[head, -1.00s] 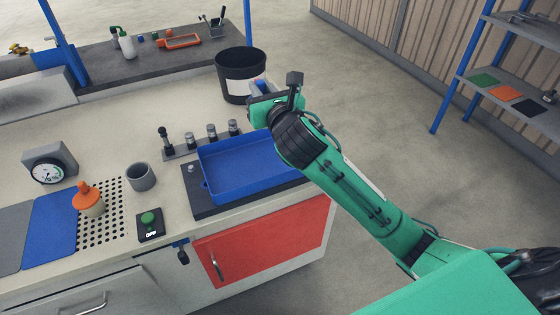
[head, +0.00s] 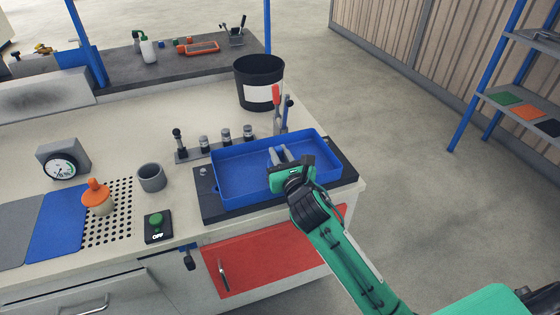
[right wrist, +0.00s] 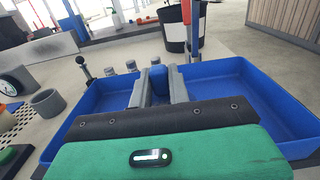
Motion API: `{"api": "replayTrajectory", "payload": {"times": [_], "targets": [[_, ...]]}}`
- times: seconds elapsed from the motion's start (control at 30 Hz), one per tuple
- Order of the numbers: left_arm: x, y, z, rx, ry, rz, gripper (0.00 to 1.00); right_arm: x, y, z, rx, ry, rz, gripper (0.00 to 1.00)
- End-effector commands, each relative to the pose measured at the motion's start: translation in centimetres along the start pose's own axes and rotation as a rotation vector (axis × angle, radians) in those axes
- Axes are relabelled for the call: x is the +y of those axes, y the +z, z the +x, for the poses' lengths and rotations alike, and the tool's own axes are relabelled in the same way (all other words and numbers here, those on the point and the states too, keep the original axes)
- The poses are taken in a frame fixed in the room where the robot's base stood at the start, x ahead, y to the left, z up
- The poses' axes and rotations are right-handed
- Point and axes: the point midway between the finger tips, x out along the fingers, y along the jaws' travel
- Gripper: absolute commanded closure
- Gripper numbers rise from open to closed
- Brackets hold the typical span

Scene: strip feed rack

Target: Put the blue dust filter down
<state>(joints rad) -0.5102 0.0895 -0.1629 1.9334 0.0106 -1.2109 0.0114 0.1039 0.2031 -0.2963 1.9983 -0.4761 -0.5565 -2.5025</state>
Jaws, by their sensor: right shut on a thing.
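My right gripper (head: 281,156) reaches over the blue tray (head: 238,184) from the front right, its fingers pointing toward the back of the bench. In the right wrist view its two grey fingers (right wrist: 158,90) are shut on a small blue block, the blue dust filter (right wrist: 158,77). The filter shows between the fingers, above the tray (right wrist: 250,92). In the head view the filter is hard to make out against the blue tray. I cannot tell whether it touches the tray floor. My left gripper is not in view.
A row of dark posts (head: 225,136) and upright red-handled (head: 276,97) and blue-topped (head: 289,108) tools stand behind the tray. A black bin (head: 259,72) is farther back. A grey cup (head: 152,177) and green button box (head: 158,227) are to the left.

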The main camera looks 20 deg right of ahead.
Motion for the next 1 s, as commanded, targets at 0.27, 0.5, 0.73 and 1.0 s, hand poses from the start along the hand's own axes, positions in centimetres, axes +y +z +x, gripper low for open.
{"api": "replayTrajectory", "payload": {"times": [0.27, 0.5, 0.73, 1.0], "targets": [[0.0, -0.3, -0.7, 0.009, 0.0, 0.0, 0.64, 0.0, -1.6, 0.0, -0.002, 0.0, 0.0, 1.0], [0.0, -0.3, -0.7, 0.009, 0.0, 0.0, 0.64, 0.0, -1.9, 0.0, -0.001, 0.0, 0.0, 1.0], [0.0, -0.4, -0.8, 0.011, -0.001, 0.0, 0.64, 0.0, -1.9, 0.0, -0.001, 0.0, 0.0, 0.6], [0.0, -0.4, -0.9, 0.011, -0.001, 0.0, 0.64, 0.0, -1.5, -0.1, -0.001, 0.0, 0.001, 0.6]]}}
